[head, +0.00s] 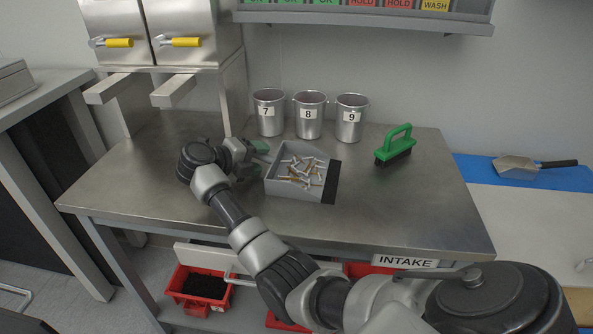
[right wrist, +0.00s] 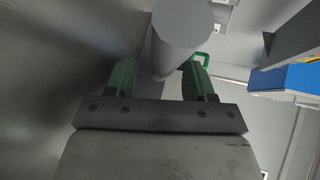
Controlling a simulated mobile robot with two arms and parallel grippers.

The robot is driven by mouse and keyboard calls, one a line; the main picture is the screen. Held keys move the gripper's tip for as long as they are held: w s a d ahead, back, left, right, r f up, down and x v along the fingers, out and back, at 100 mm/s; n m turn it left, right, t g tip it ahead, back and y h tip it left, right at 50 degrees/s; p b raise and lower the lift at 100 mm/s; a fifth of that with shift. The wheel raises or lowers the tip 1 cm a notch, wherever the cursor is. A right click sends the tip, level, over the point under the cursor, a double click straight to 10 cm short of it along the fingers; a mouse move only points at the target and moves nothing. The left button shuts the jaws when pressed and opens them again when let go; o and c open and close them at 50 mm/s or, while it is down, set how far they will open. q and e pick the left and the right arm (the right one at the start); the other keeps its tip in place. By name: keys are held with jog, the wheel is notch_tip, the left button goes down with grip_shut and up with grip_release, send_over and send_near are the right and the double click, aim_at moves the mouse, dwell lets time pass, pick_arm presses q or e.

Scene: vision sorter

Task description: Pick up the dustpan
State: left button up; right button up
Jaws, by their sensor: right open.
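The grey dustpan (head: 277,187) lies on the steel bench with its black lip to the right. It holds several small white and tan pieces. My right gripper (head: 256,159) is at its left side, where the handle is mostly hidden by the gripper. In the right wrist view, a grey cylinder (right wrist: 182,25), apparently the handle, reaches between the green fingers of my open right gripper (right wrist: 158,80). I cannot tell whether either finger touches it. My left gripper is not in view.
Three metal cups (head: 308,124) labelled 7, 8 and 9 stand behind the dustpan. A green-handled brush (head: 394,152) stands to its right. A metal scoop (head: 516,168) lies on a blue surface (head: 472,170) at far right. The bench front right is clear.

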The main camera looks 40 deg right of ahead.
jog(key=shift+d, duration=0.1)
grip_shut()
dwell(0.4)
